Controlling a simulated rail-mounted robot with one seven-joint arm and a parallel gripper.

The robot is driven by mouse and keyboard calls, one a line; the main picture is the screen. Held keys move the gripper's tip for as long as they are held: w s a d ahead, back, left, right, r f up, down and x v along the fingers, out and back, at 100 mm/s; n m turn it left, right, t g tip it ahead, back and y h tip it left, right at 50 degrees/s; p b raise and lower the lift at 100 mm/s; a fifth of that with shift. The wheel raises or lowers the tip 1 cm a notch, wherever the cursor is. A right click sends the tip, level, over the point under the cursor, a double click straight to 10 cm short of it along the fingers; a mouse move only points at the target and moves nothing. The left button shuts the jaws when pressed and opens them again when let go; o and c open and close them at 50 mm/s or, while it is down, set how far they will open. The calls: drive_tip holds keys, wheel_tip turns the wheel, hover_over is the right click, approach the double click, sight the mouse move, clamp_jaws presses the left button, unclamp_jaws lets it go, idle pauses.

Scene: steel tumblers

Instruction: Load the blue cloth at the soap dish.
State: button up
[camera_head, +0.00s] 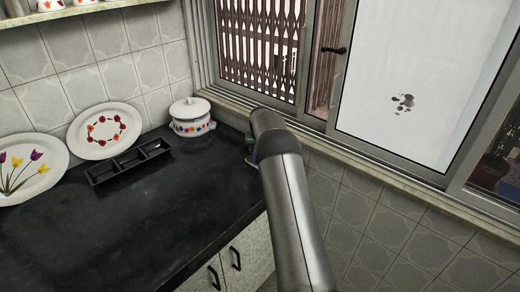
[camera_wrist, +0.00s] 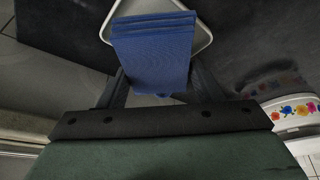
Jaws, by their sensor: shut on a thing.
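The blue cloth (camera_wrist: 154,48) is folded in layers and sits between the fingers of my gripper (camera_wrist: 156,80) in the wrist view. My gripper is shut on it. In the head view my arm hides the cloth and most of the gripper at the counter's right end.
A white lidded pot with flowers (camera_head: 191,117) stands close left of my arm; it also shows in the wrist view (camera_wrist: 292,112). A black compartment tray (camera_head: 130,161) and two decorated plates (camera_head: 104,131) are farther left. The black counter's front (camera_head: 150,225) is clear. A window is behind.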

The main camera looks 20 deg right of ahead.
drive_tip(key=shift+f+b, duration=0.55)
idle(1.7)
drive_tip(key=shift+r, duration=0.15)
drive_tip(key=shift+r+p, duration=1.55)
drive_tip(key=shift+r, duration=1.9)
